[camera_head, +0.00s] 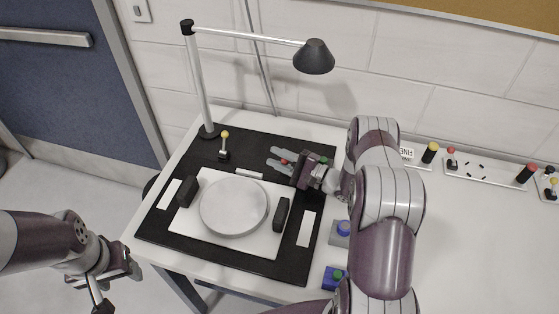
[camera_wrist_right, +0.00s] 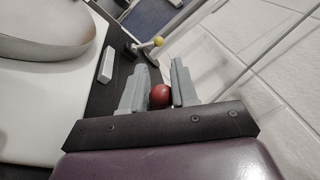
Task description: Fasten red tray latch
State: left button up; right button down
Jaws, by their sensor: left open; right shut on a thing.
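The red latch knob (camera_head: 284,162) is at the back right of the black mat. My right gripper (camera_head: 279,158) is shut on this red knob; in the right wrist view the red knob (camera_wrist_right: 160,96) sits between the two grey fingers (camera_wrist_right: 158,88). The latch's base and lever are hidden by the gripper. The white tray (camera_head: 187,240) lies on the mat and carries a round grey disc (camera_head: 234,206) between two black blocks. My left gripper (camera_head: 116,285) is open and empty, off the table's front left.
A yellow-knobbed latch (camera_head: 224,145) stands upright at the back left of the black mat (camera_head: 160,232). A desk lamp (camera_head: 314,57) rises behind. Blue boxes (camera_head: 343,229) are right of the mat. Panels with yellow, red and black knobs (camera_head: 483,170) lie at far right.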

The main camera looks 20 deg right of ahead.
jog(key=shift+s+a+f+n, duration=0.1)
jog(key=shift+s+a+n, duration=0.1)
jog(key=shift+n, duration=0.2)
jog(key=shift+d, duration=0.15)
jog(key=c, duration=0.9)
grip_release()
jog(key=shift+w, duration=0.1)
jog(key=shift+c, duration=0.2)
pick_arm(q)
jog(key=shift+s+a+f, duration=0.2)
jog(key=shift+f, duration=0.2)
pick_arm(e)
jog(key=r, duration=0.3)
jog(key=d+r, duration=0.1)
jog(key=shift+s+r, duration=0.35)
jog(key=s+d+r, duration=0.5)
jog(key=s+r, duration=0.1)
jog(key=s, duration=0.2)
jog(key=shift+s+d, duration=0.4)
